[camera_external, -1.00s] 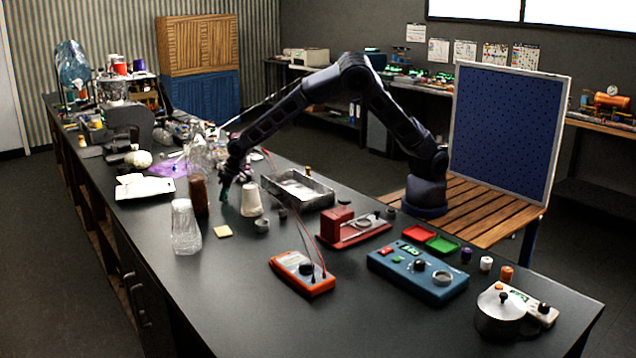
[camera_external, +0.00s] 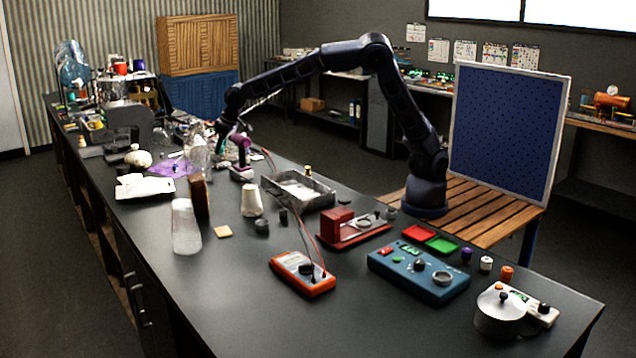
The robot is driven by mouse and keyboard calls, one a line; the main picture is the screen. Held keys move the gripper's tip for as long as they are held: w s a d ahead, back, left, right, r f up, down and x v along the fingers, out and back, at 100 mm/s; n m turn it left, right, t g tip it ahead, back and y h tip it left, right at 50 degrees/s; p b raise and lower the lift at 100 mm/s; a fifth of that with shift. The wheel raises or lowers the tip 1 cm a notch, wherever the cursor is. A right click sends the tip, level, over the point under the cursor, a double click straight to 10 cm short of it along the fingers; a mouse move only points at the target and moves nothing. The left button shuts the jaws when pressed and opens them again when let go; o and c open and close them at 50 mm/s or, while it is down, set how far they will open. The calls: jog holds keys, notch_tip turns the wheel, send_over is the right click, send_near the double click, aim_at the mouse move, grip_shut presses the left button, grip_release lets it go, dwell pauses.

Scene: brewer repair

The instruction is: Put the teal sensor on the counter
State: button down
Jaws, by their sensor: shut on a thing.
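My gripper (camera_external: 226,133) is raised above the far-left part of the black counter (camera_external: 215,300), behind the white cup. A purple-topped device (camera_external: 241,146) with a pale base stands on the counter just right of and below my gripper. I see no other teal sensor on the counter.
An orange multimeter (camera_external: 302,272) and a blue control box (camera_external: 418,272) are nearer. The front-left counter is clear.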

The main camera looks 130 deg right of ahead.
jog(key=shift+r, duration=0.4)
